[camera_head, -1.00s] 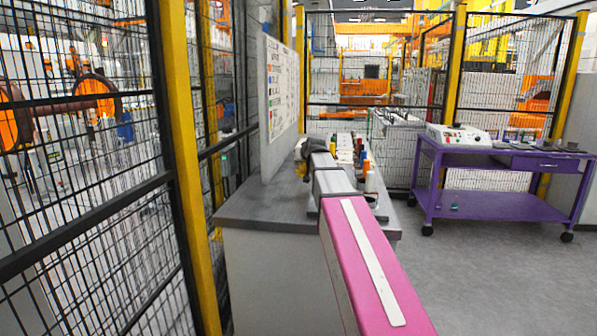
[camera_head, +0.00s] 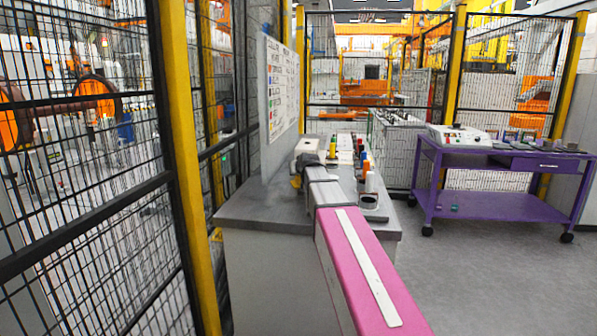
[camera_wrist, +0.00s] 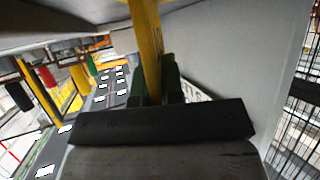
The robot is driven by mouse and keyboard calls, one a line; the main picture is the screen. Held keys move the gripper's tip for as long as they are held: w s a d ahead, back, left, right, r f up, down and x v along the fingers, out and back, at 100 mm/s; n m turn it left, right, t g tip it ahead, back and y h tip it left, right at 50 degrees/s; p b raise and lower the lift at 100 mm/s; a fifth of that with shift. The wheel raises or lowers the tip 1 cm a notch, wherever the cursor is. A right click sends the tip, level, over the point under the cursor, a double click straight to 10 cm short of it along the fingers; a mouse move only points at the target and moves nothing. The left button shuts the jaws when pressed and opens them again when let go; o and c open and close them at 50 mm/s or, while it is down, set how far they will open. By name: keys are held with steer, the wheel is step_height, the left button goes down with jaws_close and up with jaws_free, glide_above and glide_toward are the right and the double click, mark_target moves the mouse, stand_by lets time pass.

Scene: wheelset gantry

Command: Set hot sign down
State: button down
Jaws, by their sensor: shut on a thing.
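My gripper (camera_wrist: 156,88) is shut on a yellow bar-like piece (camera_wrist: 147,35), taken to be the hot sign, in the wrist view. The piece runs from between the dark fingers to the top edge of the picture. Its lettering is not visible. In the head view a small yellow piece (camera_head: 333,147) shows above the far end of my arm, over the grey counter (camera_head: 265,212). My arm hides the fingers there. Whether the piece touches the counter cannot be told.
A white board with coloured lines (camera_head: 283,90) stands at the counter's left. Several coloured cylinders (camera_head: 369,181) stand along its right side; others show in the wrist view (camera_wrist: 47,77). A purple cart (camera_head: 480,205) stands right. A mesh fence (camera_head: 90,200) is close on the left.

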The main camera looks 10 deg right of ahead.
steer(key=c, duration=1.2)
jaws_free()
steer(key=shift+c, duration=0.2)
steer(key=shift+r, duration=0.1)
steer(key=v, duration=1.2)
steer(key=shift+d, duration=0.1)
